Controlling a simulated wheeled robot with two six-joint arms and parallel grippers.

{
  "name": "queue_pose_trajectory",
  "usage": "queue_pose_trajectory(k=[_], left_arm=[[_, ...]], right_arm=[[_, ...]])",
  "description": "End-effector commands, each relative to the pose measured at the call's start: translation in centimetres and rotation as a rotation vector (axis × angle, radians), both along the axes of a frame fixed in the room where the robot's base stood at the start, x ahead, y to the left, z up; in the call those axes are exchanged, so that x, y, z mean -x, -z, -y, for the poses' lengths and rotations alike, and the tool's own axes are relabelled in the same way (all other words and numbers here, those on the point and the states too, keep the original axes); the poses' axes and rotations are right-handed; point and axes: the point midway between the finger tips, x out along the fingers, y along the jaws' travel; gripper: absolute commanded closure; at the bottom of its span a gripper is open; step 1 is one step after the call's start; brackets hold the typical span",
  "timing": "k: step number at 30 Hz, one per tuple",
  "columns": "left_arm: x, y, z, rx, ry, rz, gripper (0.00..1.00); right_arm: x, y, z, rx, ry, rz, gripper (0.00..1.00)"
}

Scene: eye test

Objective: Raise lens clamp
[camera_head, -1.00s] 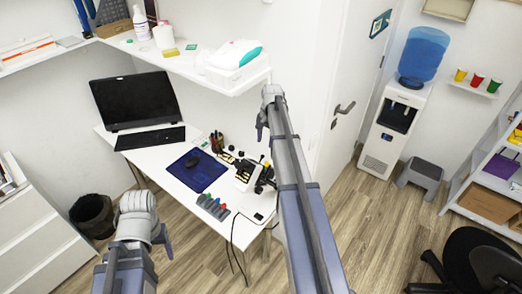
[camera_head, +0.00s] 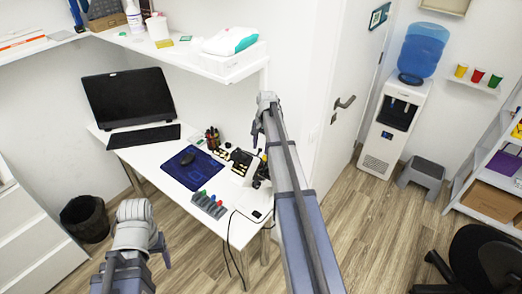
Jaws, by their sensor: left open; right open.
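A white device with black parts (camera_head: 240,168) stands at the right end of the white desk (camera_head: 160,152). It looks like an optical instrument, but I cannot make out its lens clamp at this size. My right arm passes in front of the device's right side and hides part of it. My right gripper (camera_head: 257,132) is open and empty, and appears just above and right of the device in the picture. My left gripper (camera_head: 161,250) is open and empty at lower left, in front of the desk and apart from the device.
A bin (camera_head: 85,218) stands left, an office chair (camera_head: 480,260) right.

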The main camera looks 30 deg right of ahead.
Motion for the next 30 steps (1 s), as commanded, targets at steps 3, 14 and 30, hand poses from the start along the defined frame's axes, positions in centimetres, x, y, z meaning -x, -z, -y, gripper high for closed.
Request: queue_pose_trajectory(k=[3, 14, 30], left_arm=[[0.00, -0.06, 0.01, 0.000, 0.000, 0.000, 0.29], [0.00, -0.07, 0.01, 0.000, 0.000, 0.000, 0.29], [0.00, -0.06, 0.01, 0.000, 0.000, 0.000, 0.29]], right_arm=[[-0.02, -0.06, -0.02, 0.000, 0.000, 0.000, 0.48], [-0.01, -0.06, -0.02, 0.000, 0.000, 0.000, 0.79], [0.00, -0.06, -0.01, 0.000, 0.000, 0.000, 1.00]])
